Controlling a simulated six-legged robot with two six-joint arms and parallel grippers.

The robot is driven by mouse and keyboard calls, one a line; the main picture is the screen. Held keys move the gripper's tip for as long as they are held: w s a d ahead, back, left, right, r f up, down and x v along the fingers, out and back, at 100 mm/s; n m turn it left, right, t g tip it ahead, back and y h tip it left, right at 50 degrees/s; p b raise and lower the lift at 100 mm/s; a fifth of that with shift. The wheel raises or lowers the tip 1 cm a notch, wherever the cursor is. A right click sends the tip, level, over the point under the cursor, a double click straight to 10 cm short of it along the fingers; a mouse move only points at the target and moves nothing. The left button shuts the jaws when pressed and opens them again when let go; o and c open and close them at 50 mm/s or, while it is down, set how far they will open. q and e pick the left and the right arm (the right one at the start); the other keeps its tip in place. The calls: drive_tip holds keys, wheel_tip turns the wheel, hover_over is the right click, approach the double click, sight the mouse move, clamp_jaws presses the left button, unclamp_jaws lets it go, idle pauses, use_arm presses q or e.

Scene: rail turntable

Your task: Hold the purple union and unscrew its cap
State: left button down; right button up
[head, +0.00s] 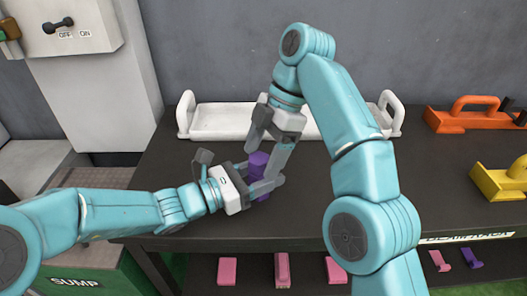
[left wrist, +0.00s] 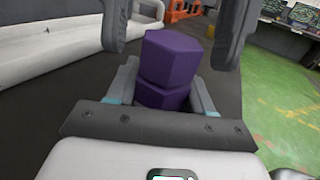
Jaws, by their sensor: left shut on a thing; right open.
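The purple union (head: 259,161) stands upright on the dark bench. In the left wrist view its cap (left wrist: 172,55) shows as a hexagonal upper part above the hexagonal body (left wrist: 161,95). My left gripper (head: 262,184) is shut on the lower body, one finger on each side. My right gripper (head: 266,149) points down over the union. It is open, with its fingers on either side of the cap; they also show at the top of the left wrist view. I cannot tell whether they touch the cap. The union's lower end is hidden by my left gripper.
A white tray (head: 222,118) with handles lies behind the union. An orange tool (head: 474,119) and a yellow one (head: 503,181) lie at the right. Pink pieces (head: 282,270) sit on a lower shelf.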

drive_tip(key=shift+r, duration=0.1)
drive_tip(key=m, duration=0.1)
drive_tip(key=m+t, duration=0.1)
drive_tip(key=m, duration=0.2)
drive_tip(key=shift+s+m+t+y, duration=0.25)
drive_tip(key=shift+m+t+y, duration=0.05)
drive_tip(key=shift+m+t, duration=0.1)
drive_tip(key=m, duration=0.2)
drive_tip(key=m+t, duration=0.1)
drive_tip(key=m, duration=0.1)
drive_tip(key=m+t, duration=0.1)
drive_tip(key=m, duration=0.1)
drive_tip(key=shift+s+a, duration=0.1)
drive_tip(key=shift+s, duration=0.2)
drive_tip(key=m, duration=0.2)
drive_tip(key=m+t+h, duration=0.1)
drive_tip(key=m, duration=0.1)
drive_tip(key=m+t+h, duration=0.1)
drive_tip(key=m, duration=0.1)
drive_tip(key=shift+s+a, duration=0.1)
drive_tip(key=shift+a, duration=0.15)
drive_tip(key=m+h, duration=0.1)
drive_tip(key=m, duration=0.3)
drive_tip(key=shift+a+m+t+h, duration=0.15)
drive_tip(key=shift+m+t+h, duration=0.15)
drive_tip(key=shift+t+h, duration=0.1)
drive_tip(key=m+h, duration=0.1)
drive_tip(key=m, duration=0.1)
drive_tip(key=shift+m, duration=0.3)
